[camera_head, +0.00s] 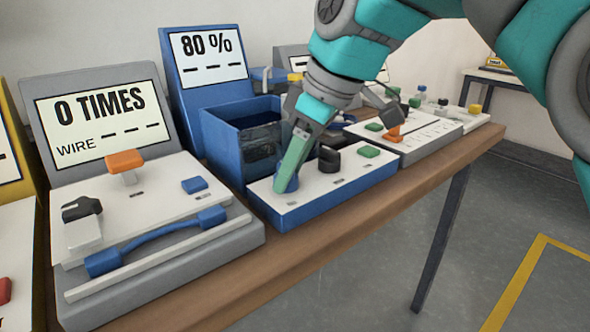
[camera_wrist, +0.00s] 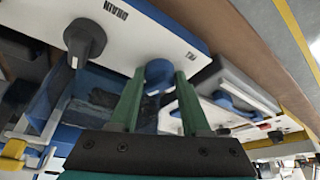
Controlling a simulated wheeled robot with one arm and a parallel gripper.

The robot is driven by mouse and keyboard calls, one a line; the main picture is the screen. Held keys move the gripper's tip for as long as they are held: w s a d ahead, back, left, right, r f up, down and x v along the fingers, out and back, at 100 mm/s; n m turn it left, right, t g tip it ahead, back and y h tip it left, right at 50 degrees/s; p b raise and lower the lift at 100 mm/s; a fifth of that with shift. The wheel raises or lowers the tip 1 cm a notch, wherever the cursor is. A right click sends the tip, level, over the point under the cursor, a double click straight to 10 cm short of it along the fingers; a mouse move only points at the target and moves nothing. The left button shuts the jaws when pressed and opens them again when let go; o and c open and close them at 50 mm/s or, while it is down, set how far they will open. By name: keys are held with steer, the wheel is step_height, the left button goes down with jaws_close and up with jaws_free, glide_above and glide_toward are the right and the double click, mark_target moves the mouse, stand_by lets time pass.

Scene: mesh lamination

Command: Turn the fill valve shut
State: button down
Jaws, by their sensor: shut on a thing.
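The fill valve is a blue knob (camera_head: 288,185) on the left of a white panel with a blue base (camera_head: 262,191). In the wrist view the blue knob (camera_wrist: 158,72) sits by the FILL label, between the two green fingers of my gripper (camera_wrist: 157,85). My gripper (camera_head: 291,170) points down at the knob in the head view and is shut on it; the fingers hide part of it there. Behind the panel is a blue tank (camera_head: 224,133), and its screen (camera_head: 208,55) reads 80 %.
A black drain knob (camera_head: 329,158) and a green button (camera_head: 369,152) share the panel, right of my gripper. A grey station (camera_head: 250,240) with a blue-ended wire (camera_head: 160,238) stands to the left. The wooden table edge (camera_head: 330,222) runs along the front.

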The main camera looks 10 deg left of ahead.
steer(key=shift+w+n+g, duration=0.15)
steer(key=shift+n+g, duration=0.55)
steer(key=shift+n, duration=0.9)
steer(key=shift+c, duration=1.9)
jaws_free()
